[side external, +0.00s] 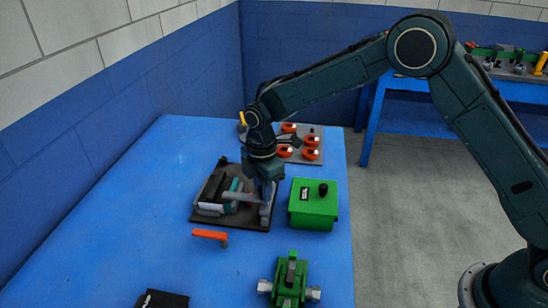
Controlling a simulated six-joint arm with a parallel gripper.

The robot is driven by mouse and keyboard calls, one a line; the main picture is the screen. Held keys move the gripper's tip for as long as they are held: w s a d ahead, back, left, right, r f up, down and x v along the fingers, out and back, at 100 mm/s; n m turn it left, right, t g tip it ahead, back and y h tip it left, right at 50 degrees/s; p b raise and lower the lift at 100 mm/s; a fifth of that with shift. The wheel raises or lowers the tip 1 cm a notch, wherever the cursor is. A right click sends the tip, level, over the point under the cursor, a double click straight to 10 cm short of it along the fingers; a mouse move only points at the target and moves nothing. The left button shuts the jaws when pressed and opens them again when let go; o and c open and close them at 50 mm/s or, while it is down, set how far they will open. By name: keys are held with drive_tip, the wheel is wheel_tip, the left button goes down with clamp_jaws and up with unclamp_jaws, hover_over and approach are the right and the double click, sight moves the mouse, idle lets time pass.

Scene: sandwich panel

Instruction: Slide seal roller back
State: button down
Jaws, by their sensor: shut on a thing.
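My gripper (266,188) points down at the right side of a dark tray (203,218) on the blue table. Its jaws are shut on a light grey part that I take to be the seal roller (240,196), which lies across the tray and reaches toward the jaws. The exact contact is too small to see and partly hidden by my gripper. A teal piece (234,186) and dark blocks lie in the tray to the left of my gripper.
A green box (313,208) with a black knob stands close to the right of the tray. An orange bar (210,235) and a green clamp-like device (290,280) lie nearer the front. A board with orange round parts (310,148) is behind. The table's left side is clear.

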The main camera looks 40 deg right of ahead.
drive_tip(key=w+d, duration=1.2)
drive_tip(key=shift+d+r, duration=0.1)
drive_tip(key=shift+w+d, duration=0.1)
drive_tip(key=shift+w, duration=0.05)
drive_tip(key=c, duration=1.3)
unclamp_jaws()
drive_tip(key=shift+o, duration=0.2)
drive_tip(key=shift+r, duration=0.1)
drive_tip(key=shift+r, duration=0.2)
wheel_tip(320, 180, up, 13)
